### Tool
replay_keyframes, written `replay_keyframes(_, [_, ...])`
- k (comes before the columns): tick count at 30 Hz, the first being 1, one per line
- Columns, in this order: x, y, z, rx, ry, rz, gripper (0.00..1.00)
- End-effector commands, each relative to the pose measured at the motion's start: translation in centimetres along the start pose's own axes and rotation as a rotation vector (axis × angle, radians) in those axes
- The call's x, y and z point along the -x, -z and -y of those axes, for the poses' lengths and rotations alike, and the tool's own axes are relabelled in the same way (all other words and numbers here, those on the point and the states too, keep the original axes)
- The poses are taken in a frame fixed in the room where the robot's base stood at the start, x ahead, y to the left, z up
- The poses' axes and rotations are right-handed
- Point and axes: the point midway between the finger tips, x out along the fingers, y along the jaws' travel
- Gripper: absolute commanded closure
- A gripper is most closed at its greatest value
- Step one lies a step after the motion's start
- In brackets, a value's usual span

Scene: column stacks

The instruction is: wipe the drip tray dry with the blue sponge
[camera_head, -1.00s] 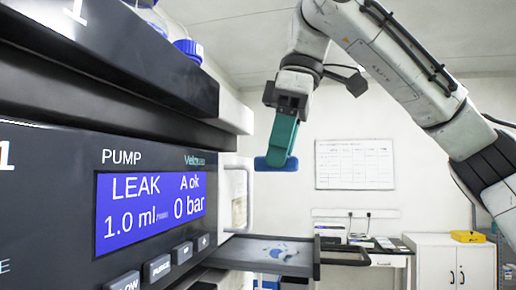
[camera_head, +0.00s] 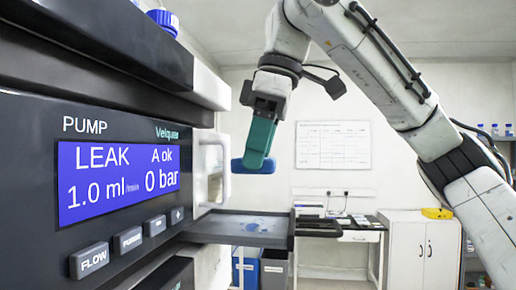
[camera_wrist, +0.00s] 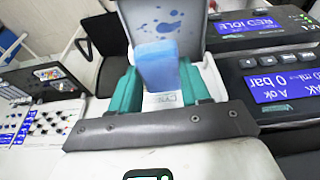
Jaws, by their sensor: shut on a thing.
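The blue sponge (camera_head: 252,165) is held at the tip of my gripper (camera_head: 258,145), whose teal fingers are shut on it. In the wrist view the sponge (camera_wrist: 156,66) sits between the two teal fingers of my gripper (camera_wrist: 160,90). The drip tray (camera_head: 222,231) is pulled out below the pump, and blue wet patches show on its surface. The tray (camera_wrist: 190,45) also shows beyond the sponge in the wrist view, with blue drops on it. The sponge is above the tray and apart from it. The pump display (camera_head: 118,180) reads LEAK.
The pump stack (camera_head: 90,125) stands close on the left, with a blue-capped bottle (camera_head: 163,18) on top. Two bins (camera_head: 274,268) stand below and behind the tray. A white cabinet (camera_head: 420,250) and a bench (camera_head: 345,235) are at the back. The air above the tray is open.

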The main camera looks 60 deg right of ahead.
Motion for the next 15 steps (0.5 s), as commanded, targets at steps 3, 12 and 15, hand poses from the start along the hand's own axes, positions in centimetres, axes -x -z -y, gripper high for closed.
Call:
replay_keyframes(3, [-0.7, -0.2, 0.0, 0.001, 0.001, 0.000, 0.78])
replay_keyframes(12, [-3.3, -1.1, 0.0, 0.000, 0.002, -0.001, 0.78])
replay_keyframes(15, [-4.3, -1.4, 0.0, 0.000, 0.003, -0.001, 0.78])
